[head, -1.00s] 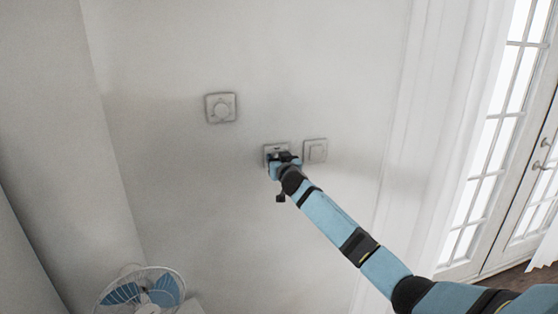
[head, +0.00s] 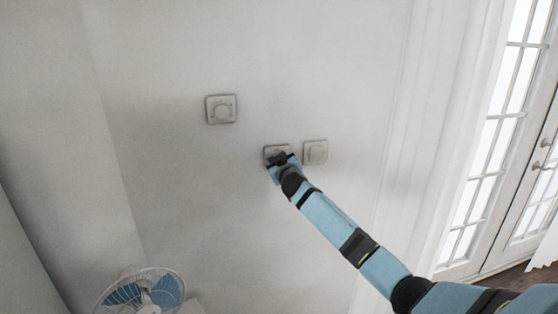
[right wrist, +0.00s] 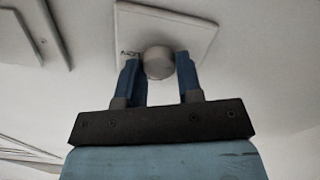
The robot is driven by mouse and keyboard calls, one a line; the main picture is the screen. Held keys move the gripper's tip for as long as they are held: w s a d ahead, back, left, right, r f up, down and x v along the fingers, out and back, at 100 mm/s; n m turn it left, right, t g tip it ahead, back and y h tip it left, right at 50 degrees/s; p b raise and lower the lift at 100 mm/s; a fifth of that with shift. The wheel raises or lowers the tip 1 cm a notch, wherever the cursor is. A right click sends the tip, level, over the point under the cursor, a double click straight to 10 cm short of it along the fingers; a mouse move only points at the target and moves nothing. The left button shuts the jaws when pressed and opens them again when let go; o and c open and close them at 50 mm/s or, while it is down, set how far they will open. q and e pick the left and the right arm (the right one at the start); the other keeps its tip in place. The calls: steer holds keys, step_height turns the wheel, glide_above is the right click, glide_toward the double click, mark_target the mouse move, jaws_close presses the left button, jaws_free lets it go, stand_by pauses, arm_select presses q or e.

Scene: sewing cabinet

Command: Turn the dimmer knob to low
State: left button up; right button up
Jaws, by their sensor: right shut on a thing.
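The dimmer plate (head: 268,150) is a light square on the wall, partly hidden behind my right gripper in the head view. In the right wrist view the plate (right wrist: 200,38) carries a round pale knob (right wrist: 158,60), with small dark marking on the plate beside it. My right gripper (head: 280,159) reaches the plate from below right. In the right wrist view its two blue fingers (right wrist: 158,66) stand on either side of the knob, shut on it. The knob's setting cannot be read. My left gripper is not in view.
A plate with a round dial (head: 221,109) is up and left on the wall. A square switch (head: 315,151) sits close right of the dimmer plate. A fan (head: 142,291) stands at the lower left.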

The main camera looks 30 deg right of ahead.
arm_select(q)
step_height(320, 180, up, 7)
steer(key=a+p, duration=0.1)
steer(key=p, duration=0.7)
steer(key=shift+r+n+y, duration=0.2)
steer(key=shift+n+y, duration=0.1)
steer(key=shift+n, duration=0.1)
arm_select(e)
steer(key=n, duration=3.1)
steer(key=shift+d+f, duration=0.1)
steer(key=shift+f, duration=0.2)
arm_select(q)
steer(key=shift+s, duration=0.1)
